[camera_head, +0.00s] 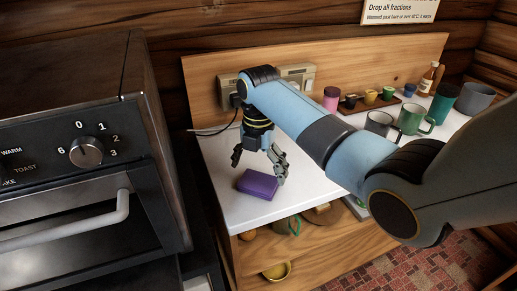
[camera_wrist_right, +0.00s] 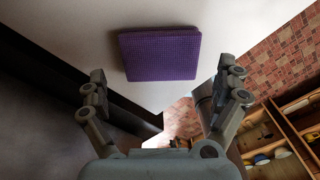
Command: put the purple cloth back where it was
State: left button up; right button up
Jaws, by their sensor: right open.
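The purple cloth (camera_head: 257,184) is a folded rectangular pad lying flat on the white counter top (camera_head: 226,160), near its front left corner. In the right wrist view the cloth (camera_wrist_right: 160,54) shows whole, with a waffle weave, beyond the fingertips. My right gripper (camera_head: 259,162) is open and empty, pointing down just above and behind the cloth. In the right wrist view its two fingers (camera_wrist_right: 165,90) are spread apart, and the cloth lies ahead of them, not between them. My left gripper is in neither view.
An oven (camera_head: 75,160) stands left of the counter, with a dark gap between. Mugs (camera_head: 412,119), cups and a bottle (camera_head: 428,77) stand along the counter's right part. Wall sockets (camera_head: 297,76) are behind my arm. Open shelves below hold a yellow bowl (camera_head: 277,271).

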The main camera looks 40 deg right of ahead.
aim_at(259, 180)
notch_tip(259, 180, up, 8)
jog(key=shift+r, duration=0.15)
dwell(0.5)
